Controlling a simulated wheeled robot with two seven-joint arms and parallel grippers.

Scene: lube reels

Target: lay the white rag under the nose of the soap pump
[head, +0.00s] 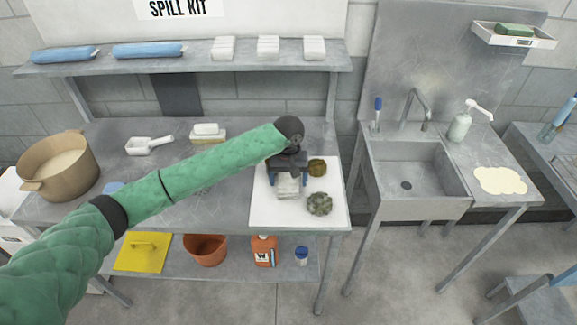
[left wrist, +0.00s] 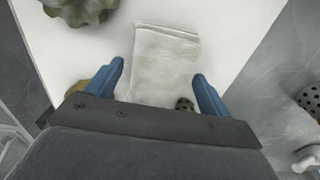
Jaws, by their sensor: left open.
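A folded whitish rag (head: 288,189) lies on a white mat (head: 262,215) on the workbench. My left gripper (head: 288,178) is over it, open, with its blue fingers on either side. In the left wrist view the rag (left wrist: 163,62) lies flat between and beyond the fingertips (left wrist: 158,70); I cannot tell whether they touch it. The soap pump (head: 461,126) is a pale green bottle with a white head, standing on the sink counter at the right, its nose pointing right. My right gripper is not in view.
A dark green lump (head: 320,204) and an olive-brown lump (head: 317,168) lie beside the rag on the mat. The sink (head: 410,175) lies between bench and pump. A cream patch (head: 501,180) lies on the counter right of the pump. A shelf (head: 190,61) crosses above the bench.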

